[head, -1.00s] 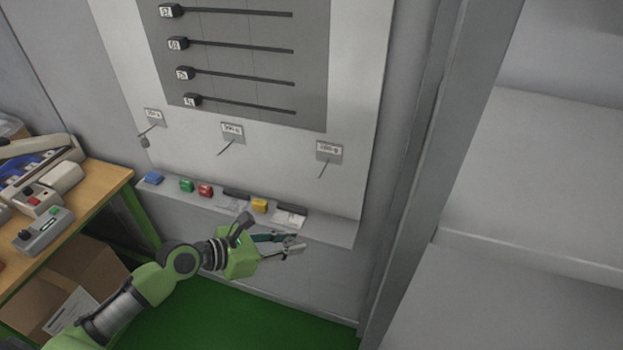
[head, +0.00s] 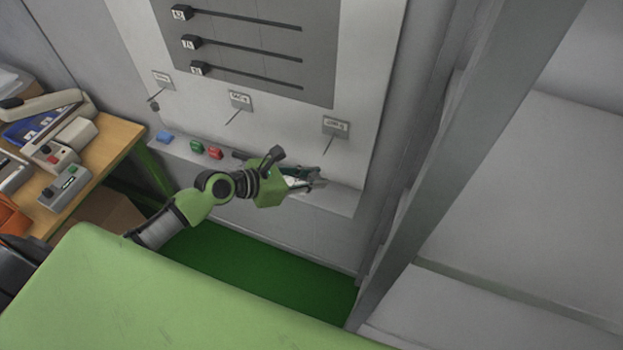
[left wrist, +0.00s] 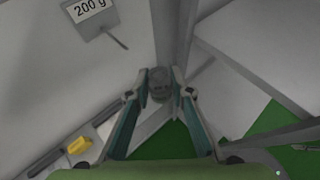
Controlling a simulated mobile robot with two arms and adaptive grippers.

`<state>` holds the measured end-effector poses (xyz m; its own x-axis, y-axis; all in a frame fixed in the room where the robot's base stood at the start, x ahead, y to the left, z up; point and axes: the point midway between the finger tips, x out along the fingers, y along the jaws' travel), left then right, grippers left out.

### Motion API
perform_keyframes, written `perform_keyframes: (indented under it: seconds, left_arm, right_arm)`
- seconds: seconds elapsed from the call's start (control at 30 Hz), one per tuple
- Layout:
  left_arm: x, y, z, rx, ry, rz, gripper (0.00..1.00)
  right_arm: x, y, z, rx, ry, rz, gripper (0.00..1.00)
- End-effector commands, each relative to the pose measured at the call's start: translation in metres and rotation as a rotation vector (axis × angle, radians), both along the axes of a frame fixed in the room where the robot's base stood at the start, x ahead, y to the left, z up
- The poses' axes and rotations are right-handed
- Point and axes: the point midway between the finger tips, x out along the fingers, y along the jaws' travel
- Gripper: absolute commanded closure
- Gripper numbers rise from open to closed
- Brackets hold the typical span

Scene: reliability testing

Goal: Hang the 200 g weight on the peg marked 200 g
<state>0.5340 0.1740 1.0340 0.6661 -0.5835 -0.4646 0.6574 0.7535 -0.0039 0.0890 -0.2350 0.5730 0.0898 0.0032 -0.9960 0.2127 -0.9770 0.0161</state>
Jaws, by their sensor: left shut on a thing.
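The peg marked 200 g (left wrist: 116,36) juts from its label plate (left wrist: 92,14) at the upper left of the left wrist view. In the head view it is the rightmost plate and peg (head: 335,127), with lettering too small to read. My left gripper (head: 316,178) is below that peg, in front of the wall ledge. In the left wrist view my left gripper (left wrist: 160,76) is shut on a small grey weight (left wrist: 160,90) between its fingertips. The weight is apart from the peg, and its marking cannot be read. My right gripper is not in view.
A middle peg (head: 238,104) is bare; a left peg (head: 162,83) carries a small dark weight (head: 153,106). The ledge (head: 343,201) holds blue, green and red blocks and a yellow block (left wrist: 80,145). A grey post (head: 465,130) stands right. A workbench (head: 117,137) is left.

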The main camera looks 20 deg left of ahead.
Motion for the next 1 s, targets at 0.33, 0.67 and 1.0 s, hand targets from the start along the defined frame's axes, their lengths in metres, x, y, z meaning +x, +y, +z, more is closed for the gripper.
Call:
perform_keyframes:
  seconds: [0.33,0.67,1.0]
  left_arm:
    - [0.022,0.000,0.000,0.001,-0.003,0.001,1.00]
    - [0.042,-0.002,-0.004,0.000,-0.003,0.000,1.00]
    - [0.062,-0.002,-0.007,0.001,-0.004,0.000,1.00]
  right_arm:
    - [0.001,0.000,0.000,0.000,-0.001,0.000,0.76]
    - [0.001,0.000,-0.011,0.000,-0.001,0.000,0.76]
    - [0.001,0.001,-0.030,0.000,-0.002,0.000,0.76]
